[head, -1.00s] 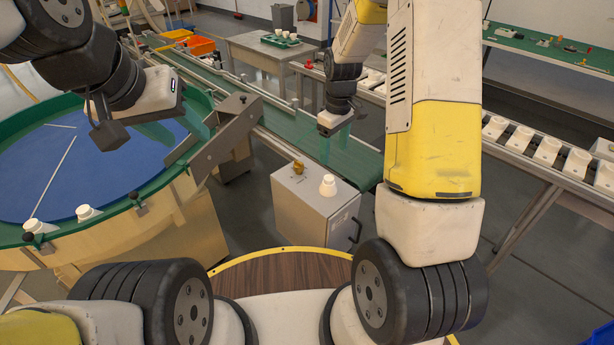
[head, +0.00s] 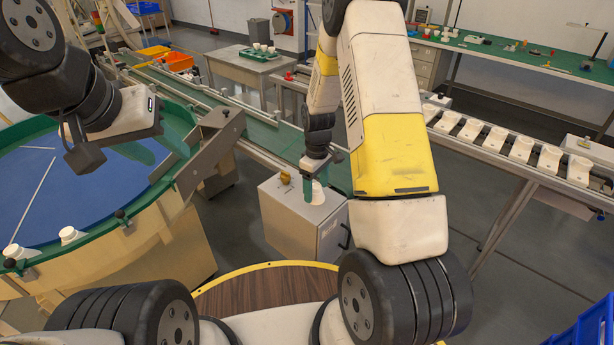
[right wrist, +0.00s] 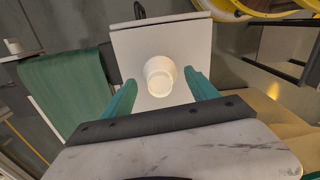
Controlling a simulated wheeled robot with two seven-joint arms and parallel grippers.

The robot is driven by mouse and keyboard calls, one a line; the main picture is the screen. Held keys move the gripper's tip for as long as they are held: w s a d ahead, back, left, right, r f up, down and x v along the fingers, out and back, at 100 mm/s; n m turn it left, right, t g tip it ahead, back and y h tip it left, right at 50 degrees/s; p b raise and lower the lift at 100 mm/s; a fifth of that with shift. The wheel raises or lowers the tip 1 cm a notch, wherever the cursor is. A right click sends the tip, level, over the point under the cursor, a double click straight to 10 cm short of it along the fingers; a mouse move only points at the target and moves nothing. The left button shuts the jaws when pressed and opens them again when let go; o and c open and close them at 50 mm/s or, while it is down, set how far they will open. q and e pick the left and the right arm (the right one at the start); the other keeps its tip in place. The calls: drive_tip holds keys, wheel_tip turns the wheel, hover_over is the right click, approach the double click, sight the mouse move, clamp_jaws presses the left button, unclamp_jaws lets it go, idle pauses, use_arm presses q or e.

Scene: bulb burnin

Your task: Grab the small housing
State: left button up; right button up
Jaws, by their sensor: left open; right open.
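A small white housing (head: 318,195) stands upright on top of a grey cabinet (head: 283,222). My right gripper (head: 312,187) is open over the cabinet top, its teal fingers pointing down at the housing and partly hiding it. In the right wrist view the housing (right wrist: 160,72) shows between the two open fingertips (right wrist: 161,80), with a gap on each side. I cannot tell how far down the fingers reach beside it. My left gripper (head: 150,155) is open and empty above the round blue table's right side.
A brass-coloured part (head: 286,176) sits on the cabinet close to the right gripper. A green conveyor (head: 262,135) runs behind the cabinet. White housings (head: 520,148) line a rack at right. The round blue table (head: 50,190) is at left.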

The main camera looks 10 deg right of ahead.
drive_tip(key=c, duration=1.4)
